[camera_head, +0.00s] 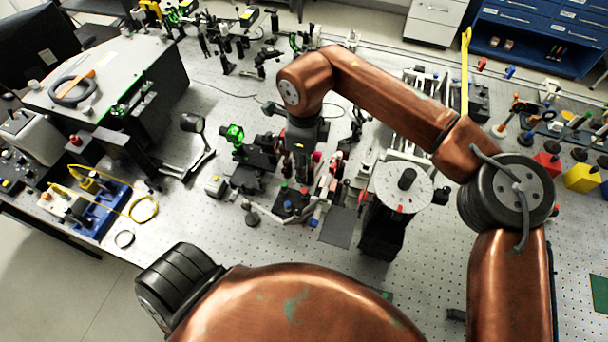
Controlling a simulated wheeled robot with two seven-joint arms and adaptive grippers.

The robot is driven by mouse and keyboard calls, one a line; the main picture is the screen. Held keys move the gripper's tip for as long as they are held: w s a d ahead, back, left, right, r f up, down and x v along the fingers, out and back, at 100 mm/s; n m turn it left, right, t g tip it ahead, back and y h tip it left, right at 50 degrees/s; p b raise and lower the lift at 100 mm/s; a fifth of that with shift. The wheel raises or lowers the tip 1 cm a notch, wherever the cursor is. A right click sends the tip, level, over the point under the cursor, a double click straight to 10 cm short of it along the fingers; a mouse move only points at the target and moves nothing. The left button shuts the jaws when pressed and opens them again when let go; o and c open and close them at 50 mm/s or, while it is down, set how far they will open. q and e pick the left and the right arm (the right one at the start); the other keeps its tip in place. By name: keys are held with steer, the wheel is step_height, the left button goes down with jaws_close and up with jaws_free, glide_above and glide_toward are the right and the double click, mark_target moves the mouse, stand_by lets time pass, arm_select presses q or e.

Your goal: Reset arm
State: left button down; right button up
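My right arm comes in from the right, and its copper-coloured links reach over the middle of the bench. Its wrist points down, with the dark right gripper (300,180) below it among small optical parts. The fingertips blend into the dark parts behind them, so I cannot tell whether they are open or shut or touching anything. My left gripper is out of view.
The perforated bench (272,258) is crowded with optical mounts around the gripper. A round white disc (402,187) on a dark stand is to its right. A large grey box (110,75) and a blue tray (98,212) are at left. The front middle is clearer.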

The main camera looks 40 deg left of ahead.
steer(key=shift+r, duration=0.65)
